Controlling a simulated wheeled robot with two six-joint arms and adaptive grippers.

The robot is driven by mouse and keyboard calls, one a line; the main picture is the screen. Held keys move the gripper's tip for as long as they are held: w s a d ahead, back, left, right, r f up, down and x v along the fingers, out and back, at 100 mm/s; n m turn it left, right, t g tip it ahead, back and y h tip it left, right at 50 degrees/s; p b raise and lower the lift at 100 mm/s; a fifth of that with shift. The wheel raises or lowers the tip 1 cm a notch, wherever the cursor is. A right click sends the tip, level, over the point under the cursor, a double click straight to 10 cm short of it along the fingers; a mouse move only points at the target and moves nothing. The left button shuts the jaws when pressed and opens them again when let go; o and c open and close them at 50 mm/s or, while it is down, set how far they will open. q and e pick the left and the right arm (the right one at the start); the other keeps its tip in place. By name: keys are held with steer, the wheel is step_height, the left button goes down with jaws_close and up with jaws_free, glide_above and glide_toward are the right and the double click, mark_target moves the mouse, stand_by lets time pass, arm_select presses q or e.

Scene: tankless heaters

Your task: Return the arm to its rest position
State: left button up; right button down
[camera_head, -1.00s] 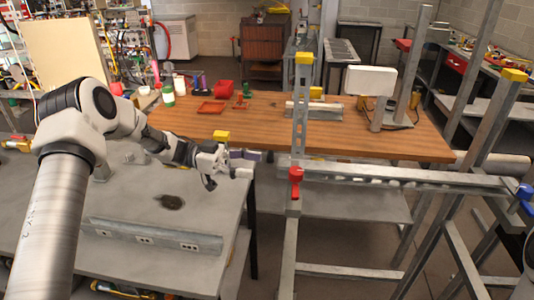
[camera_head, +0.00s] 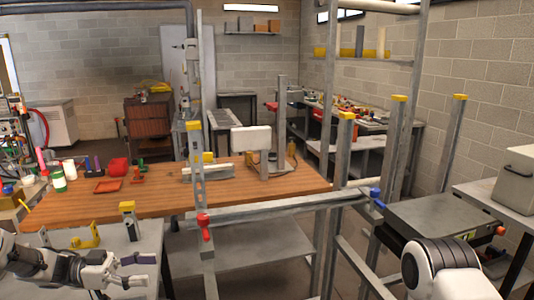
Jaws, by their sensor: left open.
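My left gripper (camera_head: 138,270) is at the lower left of the head view. It is open and its fingers point to the right. No object shows between the fingers. It is over the grey workbench (camera_head: 148,240), near that bench's right end. A white and black part of my right arm (camera_head: 440,268) shows at the lower right. My right gripper is out of view.
A metal frame with a red clamp (camera_head: 204,222) and a blue clamp (camera_head: 376,196) stands right of my left gripper. Behind is a wooden table (camera_head: 160,202) with red trays and bottles. A dark box-like unit (camera_head: 450,218) is near my right arm.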

arm_select(q)
steer(key=s+d+f+n+t+y, duration=0.2)
steer(key=s+d+f+n+y, duration=0.15)
steer(key=d+f+n, duration=0.55)
steer(key=s+d+f+n+t+y, duration=0.2)
steer(key=s+d+f+n+t, duration=0.3)
steer(key=f, duration=0.8)
steer(key=s+a+f+n+g+y, duration=0.25)
steer(key=s+f+g+y, duration=0.3)
steer(key=s+f, duration=0.4)
steer(key=s+a+g+y, duration=0.2)
steer(key=s+a+y, duration=0.1)
steer(key=s, duration=0.4)
steer(key=s+a+f+g+y, duration=0.1)
steer(key=s+a+g+y, duration=0.1)
steer(key=s+a, duration=0.4)
steer(key=shift+s+y, duration=0.5)
steer(key=shift+y, duration=0.2)
steer(key=shift+w+d, duration=0.1)
